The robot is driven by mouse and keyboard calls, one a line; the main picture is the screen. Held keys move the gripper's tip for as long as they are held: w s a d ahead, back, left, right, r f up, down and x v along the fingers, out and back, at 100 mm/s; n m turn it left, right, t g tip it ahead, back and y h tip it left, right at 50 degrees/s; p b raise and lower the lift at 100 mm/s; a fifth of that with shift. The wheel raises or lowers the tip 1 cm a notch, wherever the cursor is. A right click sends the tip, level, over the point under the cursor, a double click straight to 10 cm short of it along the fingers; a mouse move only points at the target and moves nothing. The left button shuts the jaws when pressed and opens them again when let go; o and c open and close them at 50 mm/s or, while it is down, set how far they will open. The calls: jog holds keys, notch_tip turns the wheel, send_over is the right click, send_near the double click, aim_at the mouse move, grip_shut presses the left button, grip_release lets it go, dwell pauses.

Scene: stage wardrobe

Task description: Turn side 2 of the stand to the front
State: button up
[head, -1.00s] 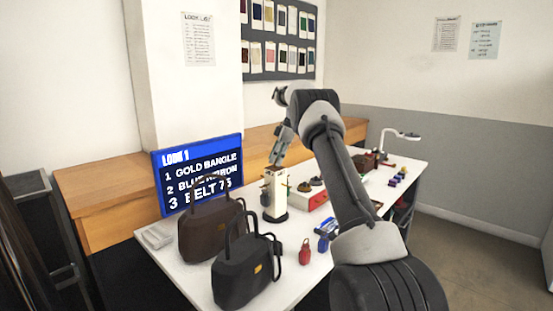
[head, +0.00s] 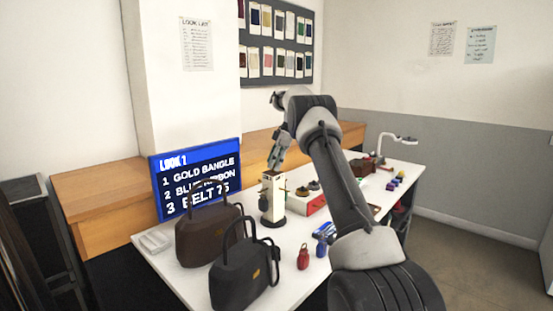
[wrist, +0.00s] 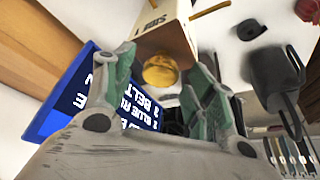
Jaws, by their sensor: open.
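In the head view my gripper (head: 275,162) is just above the stand's top. The "2" marking is not visible.
A brown handbag (head: 205,240) and a black handbag (head: 243,277) stand in front of the stand. A blue-edged screen (head: 196,180) is to its left. A red-fronted box (head: 312,203) is close on its right. A red item (head: 303,257) lies near the table's front edge.

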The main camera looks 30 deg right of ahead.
jog(key=v, duration=1.1)
jog(key=shift+d+r, duration=0.2)
jog(key=shift+r, duration=0.15)
jog(key=shift+s, duration=0.15)
